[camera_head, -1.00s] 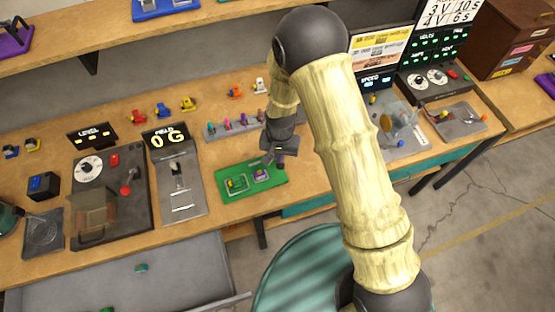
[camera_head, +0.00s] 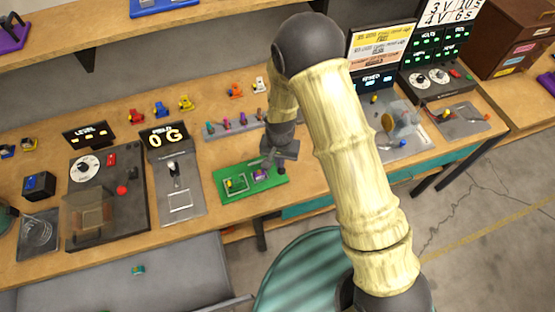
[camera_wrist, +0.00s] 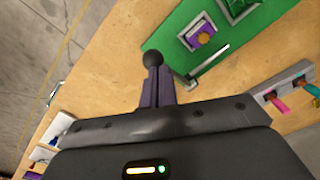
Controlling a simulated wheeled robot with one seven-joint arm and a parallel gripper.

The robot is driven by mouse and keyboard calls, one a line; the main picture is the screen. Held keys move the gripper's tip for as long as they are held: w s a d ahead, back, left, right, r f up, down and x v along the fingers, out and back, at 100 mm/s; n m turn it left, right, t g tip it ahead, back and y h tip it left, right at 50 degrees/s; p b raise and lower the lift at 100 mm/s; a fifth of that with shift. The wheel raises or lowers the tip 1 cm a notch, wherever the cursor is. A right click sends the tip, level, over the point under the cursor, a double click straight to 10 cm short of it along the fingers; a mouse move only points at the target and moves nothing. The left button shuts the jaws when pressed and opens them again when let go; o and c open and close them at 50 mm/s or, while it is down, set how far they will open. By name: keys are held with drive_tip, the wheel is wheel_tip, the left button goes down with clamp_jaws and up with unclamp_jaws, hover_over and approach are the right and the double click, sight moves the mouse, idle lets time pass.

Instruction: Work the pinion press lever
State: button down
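The green board (camera_head: 232,191) lies on the bench and carries a yellow-marked square socket (camera_head: 235,184) and a purple square part (camera_head: 261,175). The purple part also shows in the wrist view (camera_wrist: 200,36), beside a pale metal bar (camera_wrist: 210,60). A black ball knob (camera_wrist: 153,60), apparently the lever's, overlaps my fingertips; it shows as a dark spot near the board's right end in the head view (camera_head: 281,171). My gripper (camera_wrist: 160,75) has its fingers close together beside the knob. I cannot tell whether they grip it.
A grey rack with coloured pegs (camera_head: 210,131) stands behind the board. A grey panel with a small lever (camera_head: 190,213) lies to the left. A machine with a round disc (camera_head: 388,122) stands to the right. The bench's front edge is close to the board.

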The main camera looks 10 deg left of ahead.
drive_tip(key=shift+f+b, duration=0.4)
drive_tip(key=shift+f, duration=0.25)
drive_tip(key=shift+r, duration=0.1)
wheel_tip(320, 180, up, 10)
drive_tip(key=p, duration=0.7)
idle(0.4)
idle(0.5)
